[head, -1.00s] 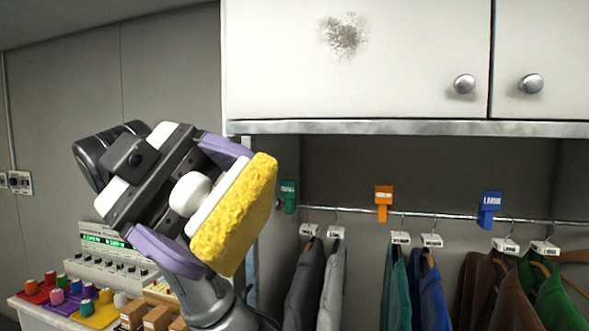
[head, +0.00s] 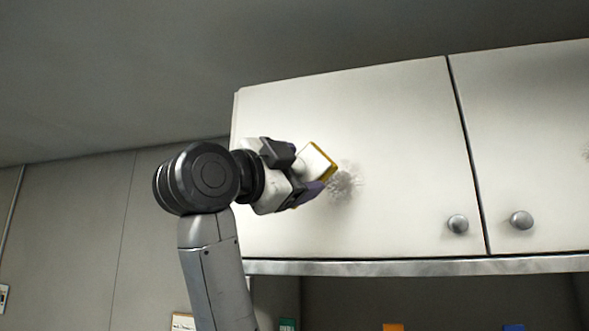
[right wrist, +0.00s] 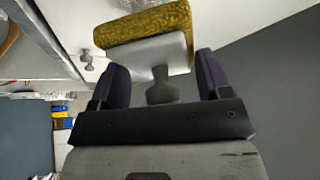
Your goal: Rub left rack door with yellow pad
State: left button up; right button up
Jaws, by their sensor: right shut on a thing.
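The left rack door (head: 390,130) is a white cabinet door with a round knob (head: 458,224) at its lower right. A grey smudge (head: 345,181) marks its middle. My right gripper (head: 305,172) is shut on the knob-like handle of the yellow pad (head: 322,160), whose white backing faces me. The pad is at the door beside the smudge and partly overlaps it; whether it touches the door I cannot tell. In the right wrist view the pad's yellow face (right wrist: 145,25) is turned toward the door, with its handle (right wrist: 162,90) between the fingers. My left gripper is not in view.
The right rack door (head: 525,130) stands beside the left one, with its own knob (head: 521,220). A metal ledge (head: 400,267) runs below both doors. The grey wall (head: 80,230) at the left is clear.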

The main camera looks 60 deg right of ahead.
jog(key=shift+w+d+r+t, duration=0.15)
jog(key=shift+r+t, duration=0.05)
jog(key=shift+t, duration=0.2)
jog(key=shift+w+d+r+n, duration=0.1)
jog(key=shift+w+d+n, duration=0.15)
jog(key=shift+d, duration=0.3)
jog(key=shift+w+d+p, duration=0.2)
jog(key=shift+d+p, duration=0.15)
jog(key=shift+d, duration=0.5)
jog(key=shift+w+d+p, duration=0.15)
jog(key=shift+d+p, duration=0.2)
jog(key=shift+d, duration=0.5)
jog(key=shift+w+d, duration=0.2)
jog(key=shift+d, duration=0.4)
jog(key=shift+d, duration=0.15)
jog(key=shift+w+d, duration=0.2)
jog(key=shift+d, duration=0.5)
jog(key=shift+s, duration=0.15)
